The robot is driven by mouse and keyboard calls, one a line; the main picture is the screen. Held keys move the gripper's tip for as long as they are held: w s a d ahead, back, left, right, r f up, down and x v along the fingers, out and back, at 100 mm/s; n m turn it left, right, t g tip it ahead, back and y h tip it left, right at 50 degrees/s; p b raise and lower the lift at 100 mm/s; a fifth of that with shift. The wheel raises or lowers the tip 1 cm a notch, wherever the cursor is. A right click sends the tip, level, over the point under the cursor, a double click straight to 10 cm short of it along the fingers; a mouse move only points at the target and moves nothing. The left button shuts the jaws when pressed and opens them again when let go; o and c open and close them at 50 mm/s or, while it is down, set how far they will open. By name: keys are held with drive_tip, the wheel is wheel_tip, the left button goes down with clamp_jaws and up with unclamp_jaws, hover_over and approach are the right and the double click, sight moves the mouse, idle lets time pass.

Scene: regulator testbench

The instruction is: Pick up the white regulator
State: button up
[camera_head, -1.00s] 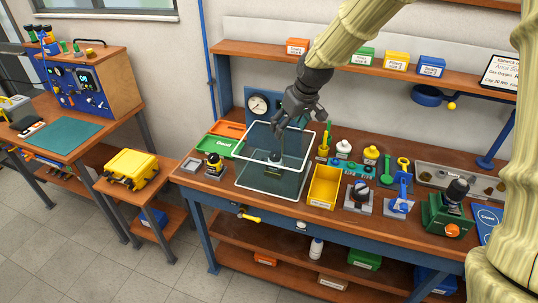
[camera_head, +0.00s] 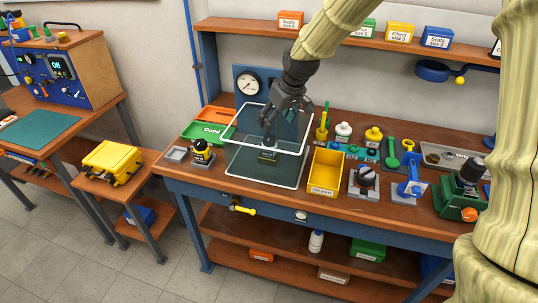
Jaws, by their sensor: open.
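My gripper (camera_head: 272,124) is open and points down at the clear, white-rimmed tank (camera_head: 262,183) on the bench. Its fingers are at or just inside the tank's top opening. A small dark-topped regulator-like piece (camera_head: 268,157) stands in the tank, almost directly below the fingers. Its body is pale or see-through behind the tank wall, and I cannot tell its colour or whether the fingers touch it. A white, bottle-shaped piece (camera_head: 343,131) stands at the back of the bench, right of the tank. A black regulator with a yellow band (camera_head: 202,152) stands left of the tank.
A yellow bin (camera_head: 326,172) stands close to the tank's right side. A green "Good" tray (camera_head: 205,133) is behind left. A gauge panel (camera_head: 253,84) stands behind the tank. Fixtures, including a dark-knobbed stand (camera_head: 364,181), crowd the right. A shelf (camera_head: 340,35) runs above.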

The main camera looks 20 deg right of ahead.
sight(270, 137)
drive_tip(key=shift+p+x, duration=0.6)
drive_tip(key=shift+x, duration=2.3)
drive_tip(key=shift+s+p+x, duration=0.1)
drive_tip(key=shift+p+x, duration=0.45)
drive_tip(key=shift+x, duration=0.8)
drive_tip(key=shift+s+p+x, duration=0.15)
drive_tip(key=shift+p+x, duration=0.4)
drive_tip(key=shift+x, duration=0.8)
drive_tip(key=shift+d+f, duration=0.1)
drive_tip(key=shift+d, duration=0.05)
clamp_jaws()
